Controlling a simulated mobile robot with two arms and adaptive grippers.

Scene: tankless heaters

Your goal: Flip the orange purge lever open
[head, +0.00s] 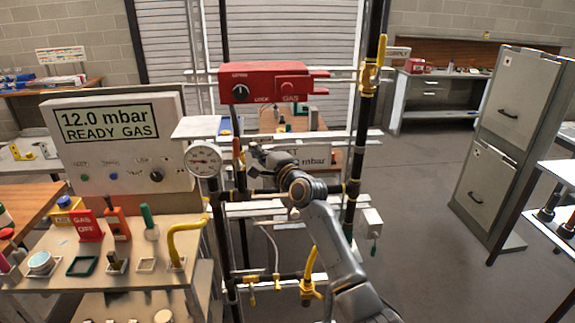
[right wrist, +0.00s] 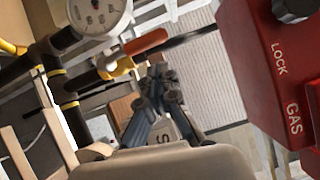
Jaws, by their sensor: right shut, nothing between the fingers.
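The orange purge lever (head: 237,148) stands out from a vertical black pipe just right of the round pressure gauge (head: 204,160). In the right wrist view the orange lever (right wrist: 146,43) joins a small yellow valve body (right wrist: 118,67) on a black pipe. My right gripper (head: 252,149) is close beside the lever on its right in the head view. In the right wrist view its shut fingertips (right wrist: 159,74) are just below the lever with nothing between them. I cannot tell whether they touch it. My left gripper is not in view.
A red gas box (head: 266,83) hangs above the gripper. A grey display panel (head: 120,145) reads 12.0 mbar, READY GAS. A yellow valve handle (head: 373,66) sits on the right pipe. A bench (head: 130,270) with tools stands at left; open floor lies right.

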